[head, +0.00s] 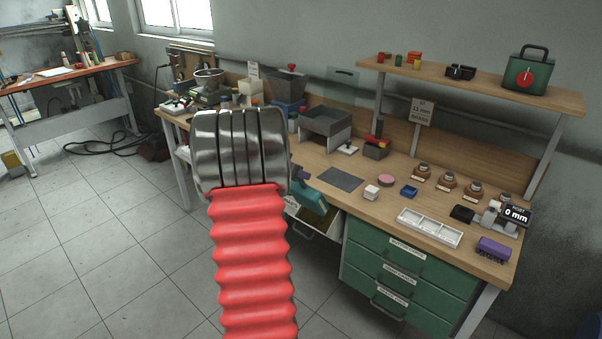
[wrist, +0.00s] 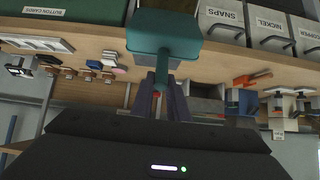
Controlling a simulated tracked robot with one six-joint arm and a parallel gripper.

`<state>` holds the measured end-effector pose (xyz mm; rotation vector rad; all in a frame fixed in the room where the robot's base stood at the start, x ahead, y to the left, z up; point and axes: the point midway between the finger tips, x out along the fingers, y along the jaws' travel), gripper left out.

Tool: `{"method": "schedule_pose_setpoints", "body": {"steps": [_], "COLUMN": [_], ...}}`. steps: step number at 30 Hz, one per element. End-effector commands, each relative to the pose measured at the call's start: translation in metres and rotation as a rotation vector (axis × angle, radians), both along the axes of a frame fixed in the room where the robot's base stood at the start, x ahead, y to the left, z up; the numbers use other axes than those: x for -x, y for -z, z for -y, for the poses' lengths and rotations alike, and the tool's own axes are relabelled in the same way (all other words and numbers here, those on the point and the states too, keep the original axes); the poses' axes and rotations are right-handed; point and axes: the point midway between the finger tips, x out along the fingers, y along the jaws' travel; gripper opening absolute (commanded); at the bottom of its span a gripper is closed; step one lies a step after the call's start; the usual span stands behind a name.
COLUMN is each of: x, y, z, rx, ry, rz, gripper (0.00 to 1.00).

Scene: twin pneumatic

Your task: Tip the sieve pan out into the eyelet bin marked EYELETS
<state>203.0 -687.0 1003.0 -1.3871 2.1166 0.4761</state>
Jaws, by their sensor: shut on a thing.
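The teal sieve pan (wrist: 165,40) is in my gripper (wrist: 164,82), whose two purple-grey fingers are shut on its handle. In the head view the pan (head: 311,197) shows just right of my arm, in front of the bench edge, and looks tilted. It is close above an open pale drawer (head: 322,224); I cannot tell whether they touch. What the pan holds is not clear. My arm hides most of the gripper in the head view. I cannot read EYELETS on any label in these frames.
Grey drawers marked SNAPS (wrist: 223,22) and NICKEL (wrist: 268,30) show in the wrist view, which is upside down. Green drawers (head: 398,278) stand right of the open drawer. The bench top holds a grey box (head: 326,122), a white tray (head: 430,228) and small parts.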

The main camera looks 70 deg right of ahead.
Motion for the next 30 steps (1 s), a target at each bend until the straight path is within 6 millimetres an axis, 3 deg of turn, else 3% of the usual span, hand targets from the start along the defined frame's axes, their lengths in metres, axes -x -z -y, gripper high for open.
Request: {"method": "schedule_pose_setpoints", "body": {"steps": [14, 30], "x": [-0.002, -0.012], "y": [0.002, 0.008], "z": [-0.005, -0.027], "rx": [0.032, 0.208], "ry": [-0.001, -0.005], "rz": [-0.019, -0.092], "gripper": [0.00, 0.00]}}
